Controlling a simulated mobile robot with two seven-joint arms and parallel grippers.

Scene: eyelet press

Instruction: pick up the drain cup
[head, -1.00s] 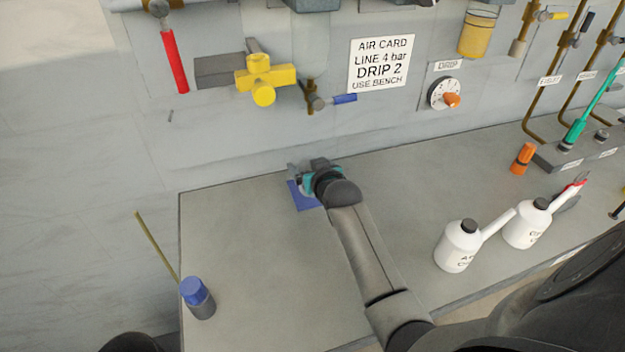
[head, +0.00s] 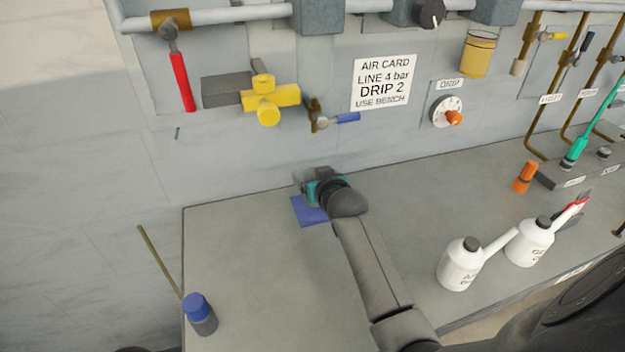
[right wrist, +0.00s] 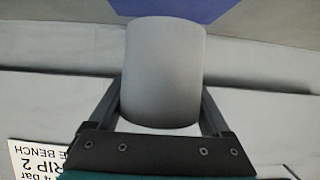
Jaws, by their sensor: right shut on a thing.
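The drain cup (right wrist: 163,75) is a plain pale grey cylinder in the right wrist view. It stands between the two fingers of my right gripper (right wrist: 164,100), which is shut on it. In the head view my right gripper (head: 308,187) is just above and behind the blue mat (head: 309,211), near the wall. There the cup is mostly hidden by the gripper and wrist. The mat's visible part looks bare, and the cup appears slightly above it. My left gripper is not in view.
The bench (head: 270,275) is clear around the mat. Two white bottles (head: 460,265) stand at the right. A yellow valve (head: 268,101) and a blue-handled tap (head: 345,118) project from the wall above.

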